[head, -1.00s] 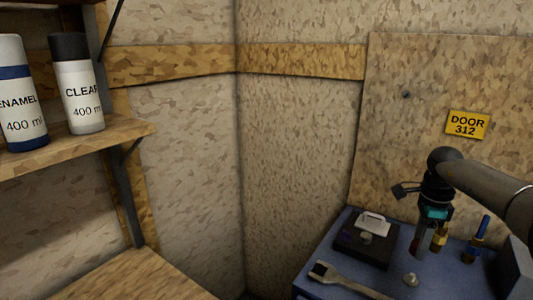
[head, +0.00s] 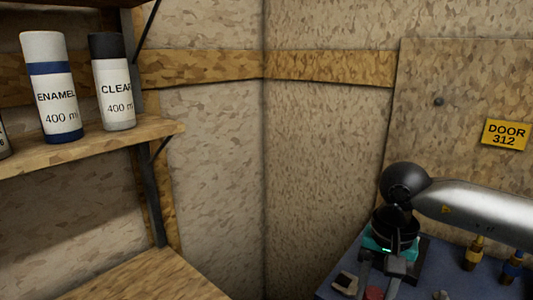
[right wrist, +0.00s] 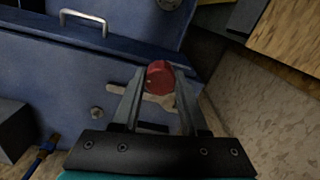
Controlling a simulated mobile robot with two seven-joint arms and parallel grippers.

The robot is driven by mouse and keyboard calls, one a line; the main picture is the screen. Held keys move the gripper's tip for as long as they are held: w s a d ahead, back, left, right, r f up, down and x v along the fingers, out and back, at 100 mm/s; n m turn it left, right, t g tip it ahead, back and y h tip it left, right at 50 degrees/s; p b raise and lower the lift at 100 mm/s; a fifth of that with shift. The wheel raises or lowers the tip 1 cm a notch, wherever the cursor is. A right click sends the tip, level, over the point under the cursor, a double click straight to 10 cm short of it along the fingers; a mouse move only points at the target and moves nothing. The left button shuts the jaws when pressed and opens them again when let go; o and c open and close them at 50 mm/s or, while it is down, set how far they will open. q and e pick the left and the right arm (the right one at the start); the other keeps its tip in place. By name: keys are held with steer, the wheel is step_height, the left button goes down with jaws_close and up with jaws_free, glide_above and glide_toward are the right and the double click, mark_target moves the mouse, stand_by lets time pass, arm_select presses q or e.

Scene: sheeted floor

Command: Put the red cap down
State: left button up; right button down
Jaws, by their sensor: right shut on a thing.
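The red cap (right wrist: 159,78) is between the fingertips of my right gripper (right wrist: 160,76) in the right wrist view. My right gripper is shut on it. In the head view the cap (head: 374,293) shows only as a small red patch at the bottom edge, below my right gripper (head: 378,288). The cap appears above the blue cabinet top (right wrist: 55,85), and whether it touches anything below is unclear. My left gripper is in neither view.
A wrench (right wrist: 150,98) lies on the blue top behind the cap. A wooden shelf (head: 110,143) at left holds spray cans (head: 50,90).

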steer(key=s+a+n, duration=0.3)
steer(key=s+n, duration=0.2)
steer(key=s, duration=0.3)
steer(key=shift+a+n, duration=0.3)
steer(key=shift+a, duration=0.1)
steer(key=shift+b, duration=0.3)
